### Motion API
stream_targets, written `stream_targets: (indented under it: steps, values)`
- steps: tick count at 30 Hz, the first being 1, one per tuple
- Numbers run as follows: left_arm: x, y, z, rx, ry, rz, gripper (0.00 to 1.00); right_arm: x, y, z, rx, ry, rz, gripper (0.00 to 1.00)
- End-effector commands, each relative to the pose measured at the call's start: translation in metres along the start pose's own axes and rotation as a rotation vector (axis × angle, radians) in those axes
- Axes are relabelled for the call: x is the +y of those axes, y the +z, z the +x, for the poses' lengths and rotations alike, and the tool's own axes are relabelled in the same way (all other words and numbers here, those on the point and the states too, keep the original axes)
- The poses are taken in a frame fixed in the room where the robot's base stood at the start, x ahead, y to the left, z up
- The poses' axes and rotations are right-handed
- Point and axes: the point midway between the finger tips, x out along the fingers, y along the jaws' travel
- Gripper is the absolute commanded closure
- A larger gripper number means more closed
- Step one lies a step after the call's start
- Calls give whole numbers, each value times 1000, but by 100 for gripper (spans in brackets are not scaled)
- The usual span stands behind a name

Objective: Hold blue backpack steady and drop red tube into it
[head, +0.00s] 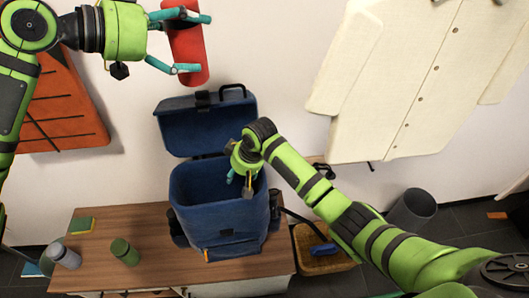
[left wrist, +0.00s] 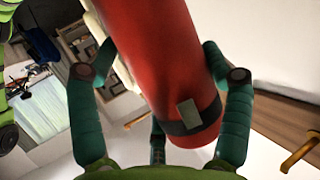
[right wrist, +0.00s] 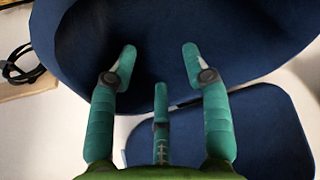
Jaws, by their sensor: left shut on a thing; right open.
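The blue backpack (head: 205,205) stands upright on the wooden table with its lid (head: 190,130) flipped open toward the wall. Its mouth faces up and the inside looks dark and empty where it shows. My left gripper (head: 190,45) is shut on the red tube (head: 187,50), held high above and slightly left of the backpack's mouth. The tube with its dark band also fills the left wrist view (left wrist: 165,70). My right gripper (head: 238,180) is at the right side of the backpack's mouth, fingers open. In the right wrist view its fingers (right wrist: 160,60) are apart against the blue fabric; contact is unclear.
On the table (head: 145,215) stand a green can (head: 125,252), a grey-blue bottle (head: 64,256) and a small green-yellow item (head: 81,225). A basket (head: 320,255) and a grey bin (head: 412,209) stand at right.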

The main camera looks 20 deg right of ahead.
Motion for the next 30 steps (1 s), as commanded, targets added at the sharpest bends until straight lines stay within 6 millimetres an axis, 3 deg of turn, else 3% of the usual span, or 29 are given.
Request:
stream_targets:
  steps: [1, 9, 16, 22, 30]
  values:
    - [0, -2, -1, 3, -1, 2, 67, 7, -8, -12, -14, 19, 35, 51]
    - [0, -2, -1, 3, -1, 2, 67, 40, -3, -55, -187, 123, 276, 51]
    - [0, -2, -1, 3, -1, 2, 67, 55, 3, -83, -280, 191, 420, 51]
    - [0, -2, -1, 3, -1, 2, 67, 59, 10, -69, -294, 199, 435, 51]
    - [0, -2, -1, 3, -1, 1, 67, 65, 27, -20, -294, 199, 433, 51]
